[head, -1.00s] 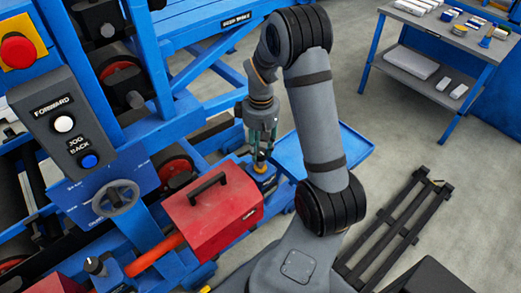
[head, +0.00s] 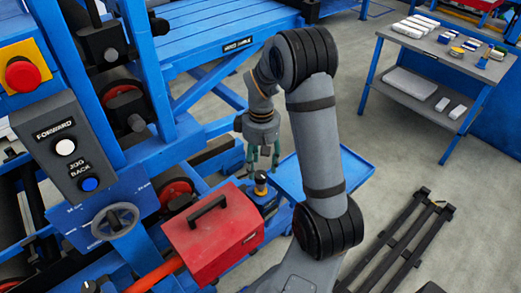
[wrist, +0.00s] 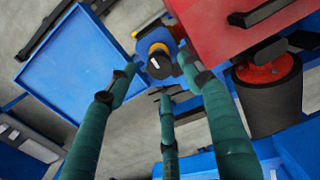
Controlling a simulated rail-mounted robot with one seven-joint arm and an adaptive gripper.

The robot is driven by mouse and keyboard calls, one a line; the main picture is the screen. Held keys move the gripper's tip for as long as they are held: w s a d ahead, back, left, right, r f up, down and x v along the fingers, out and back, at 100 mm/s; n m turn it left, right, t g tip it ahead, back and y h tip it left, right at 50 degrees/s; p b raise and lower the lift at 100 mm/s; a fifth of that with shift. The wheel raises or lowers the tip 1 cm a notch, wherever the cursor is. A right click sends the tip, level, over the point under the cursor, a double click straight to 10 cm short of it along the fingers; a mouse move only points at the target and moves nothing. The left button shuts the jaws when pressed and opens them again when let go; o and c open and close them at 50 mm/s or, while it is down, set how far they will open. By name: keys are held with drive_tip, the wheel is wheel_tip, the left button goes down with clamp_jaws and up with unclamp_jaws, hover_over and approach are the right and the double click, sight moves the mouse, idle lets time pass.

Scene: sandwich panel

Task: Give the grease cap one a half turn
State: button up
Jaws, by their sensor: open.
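The grease cap (head: 261,180) is a small dark knob above a yellow ring on a blue housing, just right of the red toolbox. In the wrist view the cap (wrist: 159,65) shows as a dark round top with a pale mark, over the yellow ring. My gripper (head: 263,163) points down above the cap, with its green fingers spread and nothing held. In the wrist view its fingers (wrist: 160,80) lie apart around the line of sight to the cap.
The red toolbox (head: 213,236) with a black handle stands close left of the cap. A blue tray (head: 345,165) lies to its right. The blue machine frame (head: 150,75) rises at the left. A black rack (head: 400,240) lies on the floor at right.

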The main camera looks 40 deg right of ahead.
sight(260, 174)
wheel_tip(260, 174, up, 9)
drive_tip(key=shift+f, duration=0.15)
idle(0.5)
wheel_tip(260, 174, down, 12)
drive_tip(key=shift+s+r, duration=0.1)
drive_tip(key=shift+r, duration=0.05)
drive_tip(key=shift+n+p, duration=0.4)
drive_tip(key=shift+p, duration=0.35)
drive_tip(key=shift+n, duration=0.5)
